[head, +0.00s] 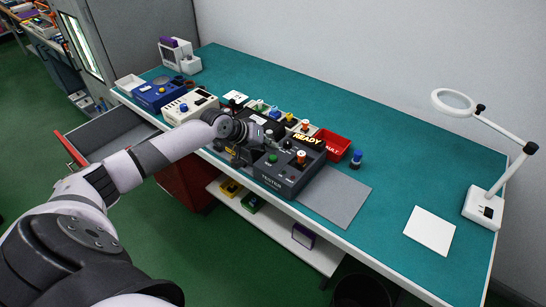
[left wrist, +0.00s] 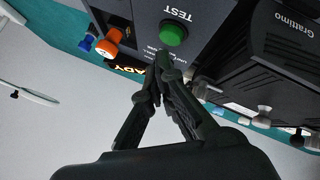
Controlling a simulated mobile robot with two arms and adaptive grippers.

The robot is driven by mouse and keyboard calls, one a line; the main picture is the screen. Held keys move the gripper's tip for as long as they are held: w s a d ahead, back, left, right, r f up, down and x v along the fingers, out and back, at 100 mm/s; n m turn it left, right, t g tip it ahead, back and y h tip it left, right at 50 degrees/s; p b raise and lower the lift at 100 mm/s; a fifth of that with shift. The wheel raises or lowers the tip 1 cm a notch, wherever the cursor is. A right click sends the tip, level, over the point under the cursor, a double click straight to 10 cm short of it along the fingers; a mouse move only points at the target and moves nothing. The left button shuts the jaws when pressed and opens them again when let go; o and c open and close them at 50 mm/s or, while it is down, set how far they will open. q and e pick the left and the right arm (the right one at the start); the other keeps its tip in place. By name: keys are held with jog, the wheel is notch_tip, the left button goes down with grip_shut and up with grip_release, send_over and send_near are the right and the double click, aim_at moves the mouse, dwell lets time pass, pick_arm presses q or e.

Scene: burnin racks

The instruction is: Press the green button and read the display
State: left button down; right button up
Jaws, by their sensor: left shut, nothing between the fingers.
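The dark grey tester (head: 290,182) stands at the front edge of the teal bench. Its green button (head: 272,158) is on the top face, and it also shows in the left wrist view (left wrist: 173,33) beside the word TEST. The display (head: 307,139) reads READY in yellow; in the left wrist view it is partly hidden behind a finger. My left gripper (left wrist: 163,58) is shut and empty. Its fingertips are close to the button, and in the picture they do not overlap it. Whether they touch the panel, I cannot tell. My right gripper is not in view.
A black box (left wrist: 275,50) is close beside the gripper. A grey mat (head: 335,195) lies to the right. A magnifier lamp (head: 483,207) stands at far right.

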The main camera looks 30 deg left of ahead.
aim_at(271, 156)
pick_arm(q)
jog(key=shift+f, duration=0.1)
dwell(0.3)
jog(key=shift+f, duration=0.35)
jog(key=shift+f, duration=0.45)
dwell(0.8)
jog(key=shift+r, duration=0.1)
jog(key=shift+r+p, duration=0.75)
notch_tip(271, 156, up, 5)
jog(key=p, duration=0.5)
jog(key=shift+r, duration=0.1)
dwell(0.5)
